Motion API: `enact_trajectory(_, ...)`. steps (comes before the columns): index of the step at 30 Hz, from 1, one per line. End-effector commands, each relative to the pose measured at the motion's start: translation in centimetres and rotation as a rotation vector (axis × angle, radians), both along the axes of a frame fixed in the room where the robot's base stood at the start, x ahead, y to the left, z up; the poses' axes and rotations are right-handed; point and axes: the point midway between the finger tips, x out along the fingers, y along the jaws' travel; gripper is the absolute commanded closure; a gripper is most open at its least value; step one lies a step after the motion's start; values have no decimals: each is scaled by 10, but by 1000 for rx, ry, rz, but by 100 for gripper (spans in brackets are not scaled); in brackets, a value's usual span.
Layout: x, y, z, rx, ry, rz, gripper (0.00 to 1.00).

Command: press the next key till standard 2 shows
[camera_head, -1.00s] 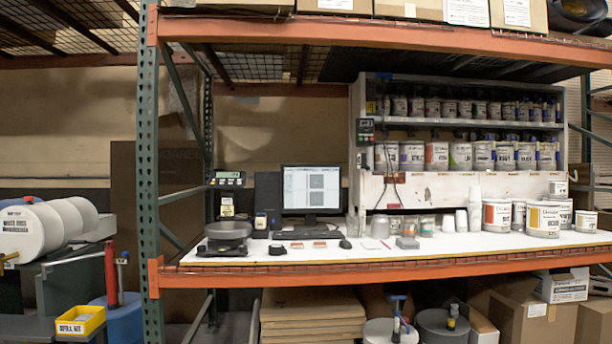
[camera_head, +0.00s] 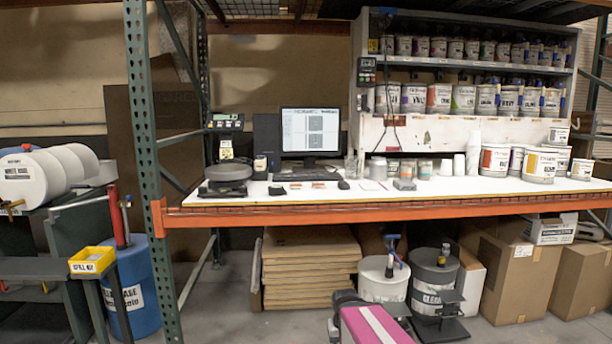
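A monitor (camera_head: 310,131) stands on the white bench with a light page and grey squares on its screen. Its text is too small to read. A dark keyboard (camera_head: 308,176) lies before it. A small dark box with a display and keys (camera_head: 366,72) hangs on the left side of the colorant shelf. I cannot read any key label or tell which standard shows. My gripper is not in view; a magenta and white part, apparently of my arm, shows at the bottom.
An orange beam (camera_head: 400,212) runs along the bench front, with a green upright (camera_head: 150,170) at left. Paint cans (camera_head: 495,160) and cups crowd the bench's right. Cartons (camera_head: 520,275) and pails (camera_head: 383,280) stand below. A yellow bin (camera_head: 92,260) is at left.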

Motion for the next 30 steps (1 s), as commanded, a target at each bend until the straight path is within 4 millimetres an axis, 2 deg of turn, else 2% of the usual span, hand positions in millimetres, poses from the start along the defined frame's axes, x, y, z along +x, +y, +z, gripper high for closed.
enact_trajectory(13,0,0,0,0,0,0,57)
enact_trajectory(17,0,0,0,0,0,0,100)
enact_trajectory(30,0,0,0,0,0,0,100)
